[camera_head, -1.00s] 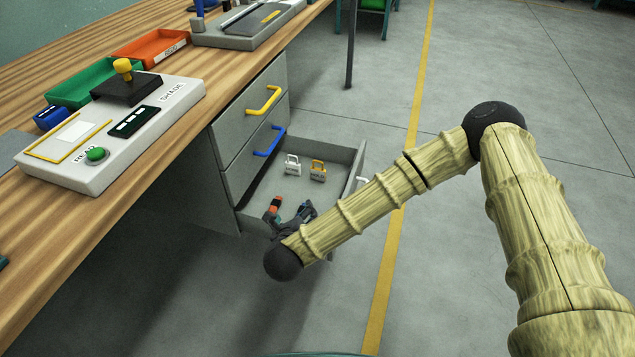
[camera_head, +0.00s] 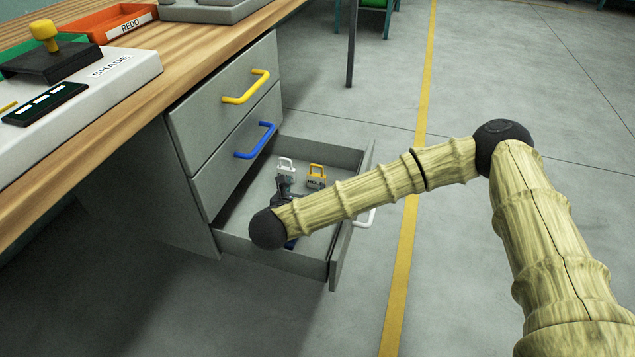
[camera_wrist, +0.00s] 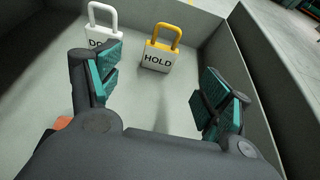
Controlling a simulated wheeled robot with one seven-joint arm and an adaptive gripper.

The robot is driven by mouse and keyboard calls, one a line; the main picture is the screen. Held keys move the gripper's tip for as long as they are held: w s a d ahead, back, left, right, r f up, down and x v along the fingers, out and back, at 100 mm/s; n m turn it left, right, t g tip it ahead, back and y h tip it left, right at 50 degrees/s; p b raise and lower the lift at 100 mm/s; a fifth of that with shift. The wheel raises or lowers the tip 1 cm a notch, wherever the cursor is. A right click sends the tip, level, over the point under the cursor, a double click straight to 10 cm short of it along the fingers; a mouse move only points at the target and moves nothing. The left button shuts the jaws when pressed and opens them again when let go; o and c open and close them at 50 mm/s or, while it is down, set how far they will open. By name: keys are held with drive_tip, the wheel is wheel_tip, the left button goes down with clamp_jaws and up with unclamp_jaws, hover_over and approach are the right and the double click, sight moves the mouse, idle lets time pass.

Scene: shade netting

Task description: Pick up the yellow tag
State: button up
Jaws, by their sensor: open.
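The yellow tag (camera_head: 316,176), marked HOLD, stands in the open bottom drawer (camera_head: 240,222) beside a white tag (camera_head: 286,170). It also shows in the wrist view (camera_wrist: 158,50), with a yellow loop on top and a pale lower body. My gripper (camera_wrist: 160,95) is open and empty, and the yellow tag lies beyond and between its fingers in the wrist view. The white tag (camera_wrist: 101,30) is partly hidden behind the left finger. In the head view my gripper (camera_head: 284,192) is inside the drawer, partly hidden by my arm.
The drawer walls (camera_wrist: 245,50) rise close on the right and back. Upper drawers with a yellow handle (camera_head: 246,88) and a blue handle (camera_head: 257,141) are shut above. The wooden bench (camera_head: 110,100) carries a grey panel (camera_head: 110,85) and trays. Floor to the right is open.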

sight(316, 178)
drive_tip(key=b+x, duration=0.1)
drive_tip(key=x, duration=0.4)
drive_tip(key=shift+a, duration=0.1)
drive_tip(key=shift+d+b+x, duration=0.2)
drive_tip(key=shift+b+x, duration=1.45)
drive_tip(key=shift+x, duration=0.85)
drive_tip(key=shift+w, duration=0.1)
drive_tip(key=c, duration=0.9)
